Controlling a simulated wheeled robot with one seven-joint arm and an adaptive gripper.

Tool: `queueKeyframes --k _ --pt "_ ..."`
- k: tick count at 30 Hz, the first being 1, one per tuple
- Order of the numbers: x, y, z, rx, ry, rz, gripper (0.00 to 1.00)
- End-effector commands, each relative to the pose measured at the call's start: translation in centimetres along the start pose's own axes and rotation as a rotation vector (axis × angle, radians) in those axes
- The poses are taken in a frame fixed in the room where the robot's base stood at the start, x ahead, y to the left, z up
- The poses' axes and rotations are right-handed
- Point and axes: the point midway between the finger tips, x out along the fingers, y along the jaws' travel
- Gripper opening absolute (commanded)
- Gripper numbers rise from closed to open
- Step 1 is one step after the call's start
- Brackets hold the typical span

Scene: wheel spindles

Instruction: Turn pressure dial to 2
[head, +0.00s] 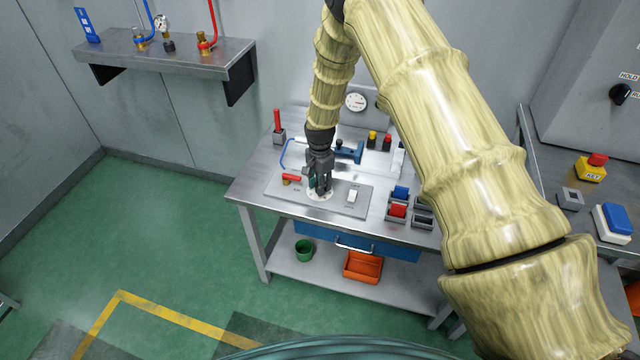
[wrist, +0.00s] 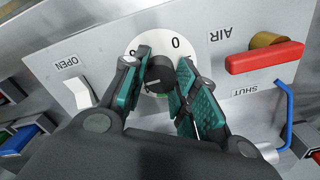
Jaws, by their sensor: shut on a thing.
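The pressure dial has a black knob (wrist: 160,74) on a round white plate (wrist: 178,44) marked with numbers. In the wrist view a 0 shows on the plate, and another number is partly covered by a finger. My gripper (wrist: 166,68) is shut on the knob, with one green-padded finger on each side. A pale mark shows on the knob, but I cannot tell which number it points to; the 2 is hidden. In the head view my gripper (head: 319,188) points down at the dial plate (head: 320,195) on the grey panel.
A red-handled AIR valve (wrist: 265,58) and a white switch (wrist: 80,92) flank the dial. In the head view, small bins (head: 397,211) stand to the right. A blue-handled tool (head: 347,153) and a gauge (head: 356,102) are behind. A red-topped post (head: 277,120) stands at the back left.

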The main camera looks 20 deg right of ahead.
Motion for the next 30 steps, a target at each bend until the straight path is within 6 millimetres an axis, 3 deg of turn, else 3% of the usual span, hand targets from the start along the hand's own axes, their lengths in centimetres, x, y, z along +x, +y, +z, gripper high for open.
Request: queueKeyframes --k 30 --pt "0.11 0.07 -0.04 -0.889 0.000 0.000 0.05"
